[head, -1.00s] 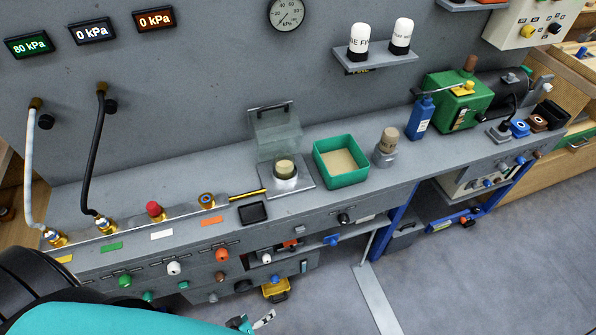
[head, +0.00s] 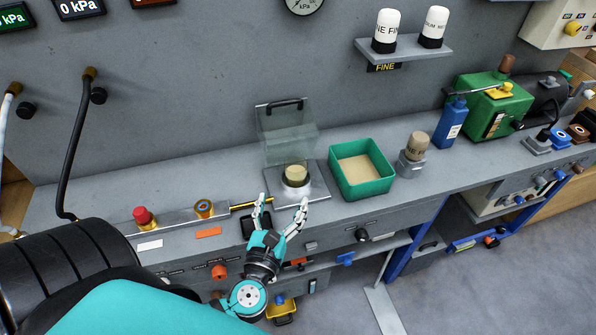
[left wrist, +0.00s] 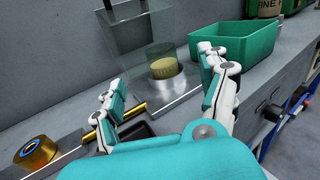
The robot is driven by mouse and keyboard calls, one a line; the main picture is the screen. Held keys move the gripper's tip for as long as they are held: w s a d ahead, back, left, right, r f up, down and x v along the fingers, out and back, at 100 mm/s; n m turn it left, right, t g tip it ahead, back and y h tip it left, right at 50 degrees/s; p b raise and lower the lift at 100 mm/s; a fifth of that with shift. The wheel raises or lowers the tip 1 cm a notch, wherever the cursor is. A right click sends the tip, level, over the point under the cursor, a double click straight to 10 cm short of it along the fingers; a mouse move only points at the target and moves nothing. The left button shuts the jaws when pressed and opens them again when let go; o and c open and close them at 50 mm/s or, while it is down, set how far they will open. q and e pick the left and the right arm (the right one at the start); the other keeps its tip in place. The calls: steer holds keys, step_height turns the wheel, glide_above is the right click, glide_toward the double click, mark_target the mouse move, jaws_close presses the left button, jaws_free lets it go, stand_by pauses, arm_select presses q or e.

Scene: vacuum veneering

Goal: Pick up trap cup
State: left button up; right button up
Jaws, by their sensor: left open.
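A round cup with a beige filter-like top (head: 295,174) stands on a grey square plate on the bench, in front of a raised clear lid (head: 285,130). I take it to be the trap cup; clear walls seem to surround the beige part in the left wrist view (left wrist: 163,68). My left gripper (head: 283,209) is open and empty, just in front of the cup and its plate, fingers pointing at it. In the left wrist view the cup shows between and beyond the fingertips, apart from them. My right gripper is not in view.
A green bin (head: 362,171) stands close to the right of the plate. A beige cylinder on a grey holder (head: 412,160) is further right, then a blue bottle (head: 450,124). The wall is behind.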

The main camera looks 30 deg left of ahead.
mark_target(293, 174)
arm_select(q)
steer(key=x, duration=0.6)
steer(key=shift+w+p, duration=0.35)
steer(key=shift+p, duration=0.05)
steer(key=shift+x, duration=3)
steer(key=shift+f, duration=0.1)
steer(key=shift+s, duration=0.1)
steer(key=shift+c, duration=0.3)
steer(key=c, duration=1.2)
